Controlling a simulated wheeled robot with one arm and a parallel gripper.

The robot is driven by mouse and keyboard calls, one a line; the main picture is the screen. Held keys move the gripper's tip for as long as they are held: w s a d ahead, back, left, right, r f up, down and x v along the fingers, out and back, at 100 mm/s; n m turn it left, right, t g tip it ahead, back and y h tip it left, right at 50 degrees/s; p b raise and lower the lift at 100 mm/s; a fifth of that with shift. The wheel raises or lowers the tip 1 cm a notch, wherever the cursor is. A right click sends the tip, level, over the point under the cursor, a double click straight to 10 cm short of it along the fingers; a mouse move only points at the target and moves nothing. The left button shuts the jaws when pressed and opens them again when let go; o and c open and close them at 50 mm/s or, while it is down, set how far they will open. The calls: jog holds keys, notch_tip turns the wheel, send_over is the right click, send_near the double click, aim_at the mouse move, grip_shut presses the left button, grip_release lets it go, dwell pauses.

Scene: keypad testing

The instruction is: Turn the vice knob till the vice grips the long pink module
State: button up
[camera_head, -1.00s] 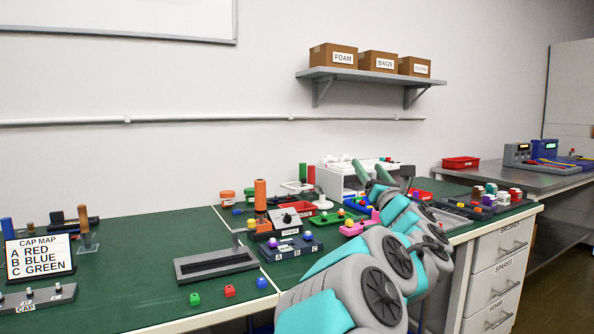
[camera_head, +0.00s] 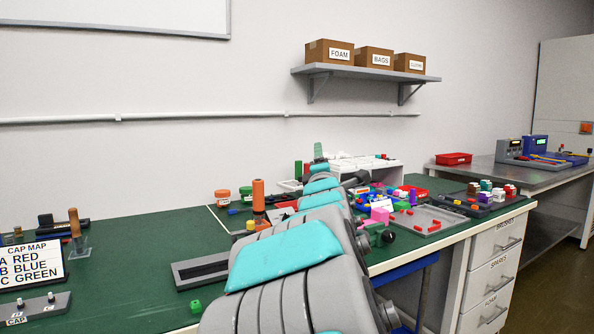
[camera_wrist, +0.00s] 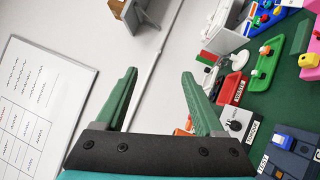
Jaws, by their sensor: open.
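A pink piece (camera_head: 375,229), which may be the long pink module or part of the vice, sits on the green bench just right of my arm in the head view. A black ball knob (camera_head: 390,238) is beside it. My arm hides much of this area, so I cannot tell whether the vice touches the module. In the wrist view a pink shape (camera_wrist: 300,36) shows only in part at the right edge. My gripper (camera_wrist: 160,75) is open and empty, pointing towards the wall above the bench. In the head view its green finger (camera_head: 318,151) is raised, left of and beyond the knob.
A grey tray with red pieces (camera_head: 425,220) lies right of the knob. A white rack (camera_head: 365,168) stands behind. The torque box (camera_wrist: 238,124) and a red tray (camera_wrist: 232,88) are right of my gripper in the wrist view. A shelf (camera_head: 365,73) hangs on the wall.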

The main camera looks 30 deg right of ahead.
jog(key=a, duration=0.1)
jog(key=w+a+f+m, duration=0.1)
jog(key=a+f+m+g+y, duration=0.1)
jog(key=a, duration=0.1)
jog(key=shift+w+f, duration=0.1)
jog(key=shift+w, duration=0.2)
jog(key=shift+d, duration=0.1)
